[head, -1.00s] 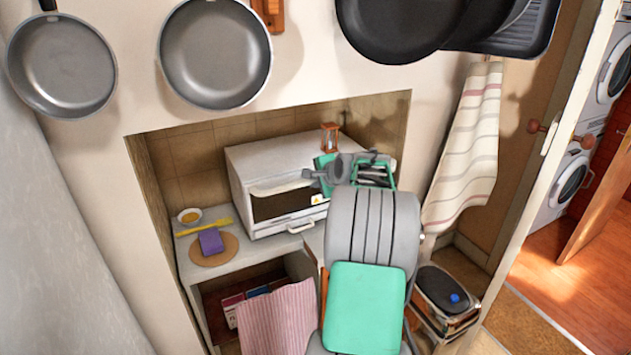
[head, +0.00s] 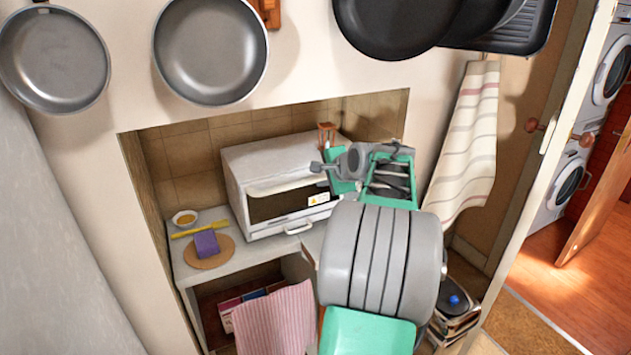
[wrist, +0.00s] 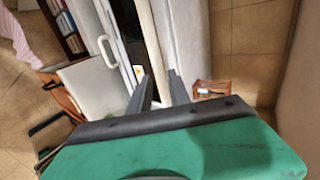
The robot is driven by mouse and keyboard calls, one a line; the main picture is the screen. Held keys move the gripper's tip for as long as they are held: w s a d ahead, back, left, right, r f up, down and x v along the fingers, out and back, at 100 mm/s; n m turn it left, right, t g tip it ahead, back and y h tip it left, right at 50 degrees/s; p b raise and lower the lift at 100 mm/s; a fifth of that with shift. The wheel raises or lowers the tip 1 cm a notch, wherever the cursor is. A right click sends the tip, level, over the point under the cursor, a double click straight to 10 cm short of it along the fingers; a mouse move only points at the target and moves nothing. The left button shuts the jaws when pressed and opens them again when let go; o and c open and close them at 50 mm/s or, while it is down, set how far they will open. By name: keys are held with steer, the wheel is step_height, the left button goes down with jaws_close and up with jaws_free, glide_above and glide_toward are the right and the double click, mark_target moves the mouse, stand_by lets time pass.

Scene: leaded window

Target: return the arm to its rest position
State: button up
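My arm, with grey and green links, reaches up in front of the alcove at the middle right of the head view. My gripper (head: 322,168) is at its far end, in front of the right side of the white toaster oven (head: 285,185); its fingers are small there. In the wrist view my gripper (wrist: 160,82) shows two dark fingers apart, with nothing held between them. The oven also shows turned sideways in the wrist view (wrist: 92,88). Whether the gripper touches the oven cannot be told.
A wooden hourglass (head: 326,135) stands on the oven. A round board (head: 209,252) bears a purple sponge (head: 206,243), near a yellow utensil (head: 200,228) and small bowl (head: 185,217). A striped towel (head: 465,150) hangs at right. Pans (head: 210,50) hang above.

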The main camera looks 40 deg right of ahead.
stand_by(0.4)
steer(key=s+a+f+n+g+y, duration=0.1)
steer(key=s+a+f+n+g, duration=0.35)
steer(key=s+f, duration=0.45)
steer(key=s+a+f+n+g+y, duration=0.1)
steer(key=s+a+f+n+g, duration=0.2)
steer(key=s+f+n, duration=0.4)
steer(key=s+a+n+g, duration=0.1)
steer(key=s+a, duration=0.2)
steer(key=a, duration=0.5)
steer(key=s+a+n+g, duration=0.1)
steer(key=s+a+n, duration=0.15)
steer(key=a, duration=0.55)
steer(key=w+a+r+n+t, duration=0.1)
steer(key=w+a+r+n, duration=0.1)
steer(key=a, duration=0.7)
steer(key=w+a+r+n+t+y, duration=0.1)
steer(key=a+r+n, duration=0.3)
steer(key=a, duration=0.5)
steer(key=shift+w+r+t, duration=0.2)
steer(key=shift+w+t, duration=0.35)
steer(key=shift+w, duration=0.15)
